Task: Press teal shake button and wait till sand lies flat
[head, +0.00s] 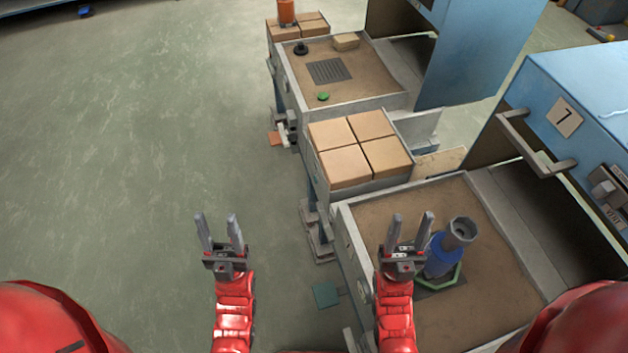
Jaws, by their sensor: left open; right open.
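A teal square plate (326,294), which looks like the shake button, sticks out low on the left side of the near sand box (349,232). Brown sand (400,197) fills the box and looks mostly even, though fine unevenness cannot be judged. A blue and grey shell-like part (440,256) stands tilted on a green hexagonal ring (459,277) in the sand. My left gripper (217,217) is open and empty over the floor, left of the teal plate. Neither touches the teal plate.
A tray of tan blocks (345,168) stands beyond the near box. A farther sand box (300,75) has a dark grate and an orange plate (275,139) at its side. A blue cabinet with a handle (535,150) borders the right. The left floor is clear.

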